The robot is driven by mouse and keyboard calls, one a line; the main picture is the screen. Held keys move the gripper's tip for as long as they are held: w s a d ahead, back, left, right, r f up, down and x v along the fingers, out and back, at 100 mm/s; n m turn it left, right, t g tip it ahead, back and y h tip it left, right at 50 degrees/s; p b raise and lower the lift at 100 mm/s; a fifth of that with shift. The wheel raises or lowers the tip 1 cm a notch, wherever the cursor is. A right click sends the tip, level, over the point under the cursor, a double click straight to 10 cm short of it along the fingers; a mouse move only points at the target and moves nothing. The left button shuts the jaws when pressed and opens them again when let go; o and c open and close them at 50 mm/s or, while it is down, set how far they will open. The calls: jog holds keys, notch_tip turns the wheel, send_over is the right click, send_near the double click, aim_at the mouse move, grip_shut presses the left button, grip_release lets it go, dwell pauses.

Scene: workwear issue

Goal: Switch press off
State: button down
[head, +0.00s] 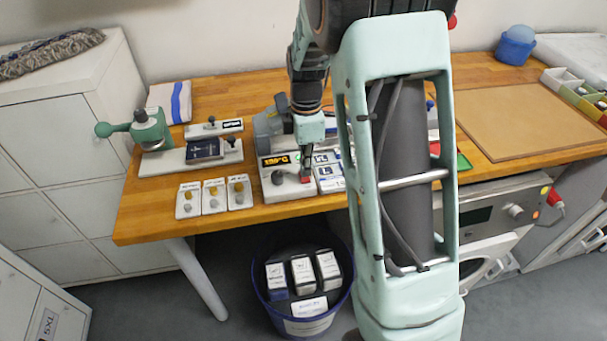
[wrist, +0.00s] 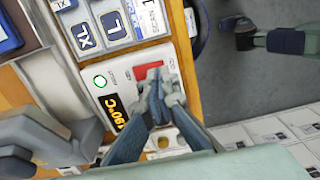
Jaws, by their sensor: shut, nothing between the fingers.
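The heat press is a pale unit on the wooden table, partly behind my arm in the head view. Its front panel (wrist: 121,80) has a lit orange temperature display (wrist: 115,112), which also shows in the head view (head: 275,161). A white round button with a green ring (wrist: 100,81) and a red switch (wrist: 148,69) sit on the same panel. My gripper (wrist: 158,90) is shut and empty, its fingertips at the red switch and partly covering it. In the head view my gripper (head: 306,173) points down at the panel's right side. I cannot tell whether it touches the switch.
A dark knob (head: 278,177) stands on the panel's front. Size tiles (head: 328,172) lie close to its right. A blue bin (head: 262,290) stands below the table edge.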

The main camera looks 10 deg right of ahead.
aim_at(305, 179)
jog(key=shift+f+b, duration=0.9)
jog(key=shift+f, duration=0.3)
dwell(0.4)
jog(key=shift+r, duration=0.15)
jog(key=shift+r+p, duration=2.35)
jog(key=shift+r, duration=1.05)
